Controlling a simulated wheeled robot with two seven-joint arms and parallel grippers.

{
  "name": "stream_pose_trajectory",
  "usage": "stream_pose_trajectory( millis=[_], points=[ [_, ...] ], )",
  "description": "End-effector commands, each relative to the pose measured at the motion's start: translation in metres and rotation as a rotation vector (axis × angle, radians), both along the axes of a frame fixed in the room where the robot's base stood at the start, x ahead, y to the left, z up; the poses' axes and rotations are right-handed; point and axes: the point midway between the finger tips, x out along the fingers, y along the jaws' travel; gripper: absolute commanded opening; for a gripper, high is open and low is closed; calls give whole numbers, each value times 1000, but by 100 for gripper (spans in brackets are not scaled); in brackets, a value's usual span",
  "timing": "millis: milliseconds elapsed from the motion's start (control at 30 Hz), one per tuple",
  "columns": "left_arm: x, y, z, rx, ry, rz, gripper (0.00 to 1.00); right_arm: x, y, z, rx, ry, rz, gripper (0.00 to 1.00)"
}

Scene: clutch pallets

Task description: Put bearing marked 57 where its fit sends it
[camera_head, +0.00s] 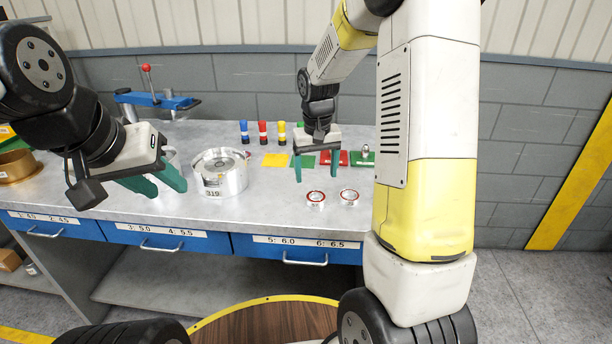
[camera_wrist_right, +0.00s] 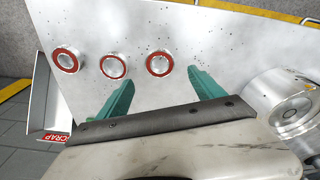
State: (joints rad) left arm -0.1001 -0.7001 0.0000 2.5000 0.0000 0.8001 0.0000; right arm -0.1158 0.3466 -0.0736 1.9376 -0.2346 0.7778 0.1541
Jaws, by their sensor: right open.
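Two silver bearings with red rings stand on the bench in the head view, one on the left (camera_head: 316,199) and one on the right (camera_head: 349,197). The right wrist view shows three bearings in a row: left (camera_wrist_right: 67,60), middle (camera_wrist_right: 114,66) and right (camera_wrist_right: 160,63). No mark on them is legible, so I cannot tell which is 57. My right gripper (camera_head: 316,180) is open and empty, above the bench behind the bearings; its teal fingers show in the wrist view (camera_wrist_right: 161,77). My left gripper (camera_head: 169,191) is open and empty, left of the silver housing marked 319 (camera_head: 221,181).
Yellow (camera_head: 275,160), green (camera_head: 303,161) and red (camera_head: 338,158) pads lie at the back, with another green pad behind my arm. Blue (camera_head: 244,131), red (camera_head: 263,132) and yellow (camera_head: 282,133) markers stand behind. A scrap bin (camera_wrist_right: 42,95) adjoins the bench. Labelled drawers (camera_head: 165,238) run below.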

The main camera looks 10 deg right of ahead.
Motion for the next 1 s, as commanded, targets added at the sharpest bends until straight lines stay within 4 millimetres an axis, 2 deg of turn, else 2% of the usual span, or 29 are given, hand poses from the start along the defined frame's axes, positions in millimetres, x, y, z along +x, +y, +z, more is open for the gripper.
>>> stream_pose_trajectory(
  millis=[100,333,467,567,700,833,1000],
  points=[
    [0,0,0,0,0,0,36,-1,1,22,0,-4,1,78],
    [0,0,0,0,0,0,36,-7,1,45,3,-7,1,78],
    [0,0,0,0,0,0,36,-26,1,71,30,-49,-3,78],
    [0,0,0,0,0,0,36,-56,2,100,65,-108,-2,78],
    [0,0,0,0,0,0,36,-109,5,135,118,-206,5,78],
    [0,0,0,0,0,0,36,-159,9,154,161,-294,11,78],
    [0,0,0,0,0,0,36,-208,15,162,199,-389,21,78]
  ],
)
